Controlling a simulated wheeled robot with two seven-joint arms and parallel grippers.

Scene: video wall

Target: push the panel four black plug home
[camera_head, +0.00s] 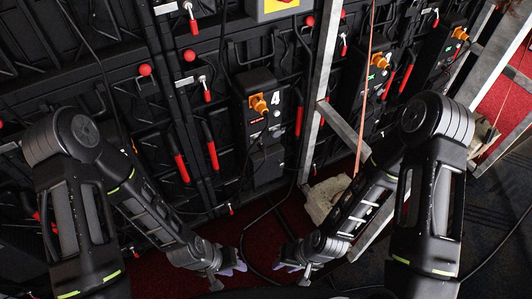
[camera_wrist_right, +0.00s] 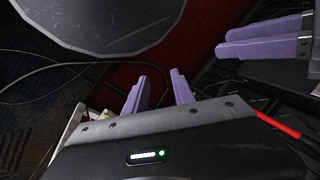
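The panel four unit is a black box (camera_head: 258,95) marked with a white 4, on the video wall left of the metal post. An orange plug (camera_head: 258,104) sits in its upper part. Below it, a dark connector with a black cable (camera_head: 264,138) shows at the box's lower front; how deep it sits cannot be told. My left gripper (camera_head: 235,268) and right gripper (camera_head: 287,266) are low in front of the wall, well below the box, both empty. The right wrist view shows my right gripper's spread lilac fingers (camera_wrist_right: 160,90) and the left gripper's fingers (camera_wrist_right: 262,38), slightly apart.
A metal post (camera_head: 319,85) with a diagonal brace stands right of panel four. Further right are similar boxes with orange plugs (camera_head: 379,61). A pale sandbag-like lump (camera_head: 325,198) lies at the post's foot. Red-handled levers (camera_head: 180,165) and loose black cables (camera_head: 246,232) are around.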

